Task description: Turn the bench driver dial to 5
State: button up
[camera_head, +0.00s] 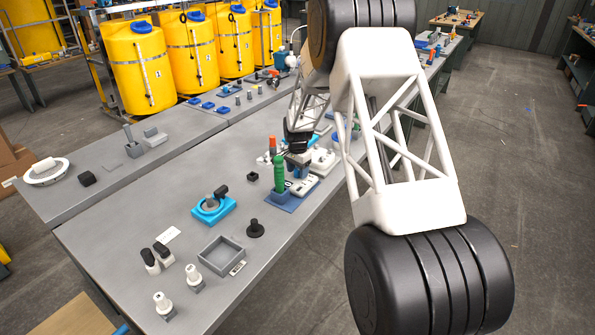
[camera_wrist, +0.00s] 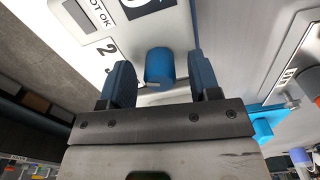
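In the wrist view a white panel (camera_wrist: 178,22) carries a printed "2", part of a "NOT OK" label and a dark round mark. A blue cylindrical knob (camera_wrist: 159,66) stands at this panel, between the fingers of my gripper (camera_wrist: 162,82). Gaps show on both sides of the knob, so the gripper is open around it, not clamped. I cannot tell whether this knob is the driver dial or what value it is set to. In the head view my gripper (camera_head: 297,160) is low over the bench, beside a green-handled tool (camera_head: 279,172); the knob is hidden there.
The green tool stands at a blue block (camera_head: 287,203) close to my gripper. A white device (camera_head: 322,160) sits just right of it. The bench's left part has bare room.

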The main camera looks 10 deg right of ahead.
aim_at(298, 168)
jog(key=shift+r, duration=0.1)
jog(key=shift+r, duration=3.75)
jog(key=shift+w, duration=0.1)
jog(key=w+n+g, duration=0.1)
jog(key=n, duration=0.1)
jog(key=n+g+y, duration=0.1)
jog(key=n, duration=0.1)
jog(key=w+d+n+g, duration=0.1)
jog(key=n+g, duration=0.1)
jog(key=shift+w+f+y, duration=0.2)
jog(key=shift+w+y, duration=0.1)
jog(key=shift+y, duration=0.1)
jog(key=shift+d, duration=0.1)
jog(key=shift+f, duration=0.1)
jog(key=shift+x, duration=3.85)
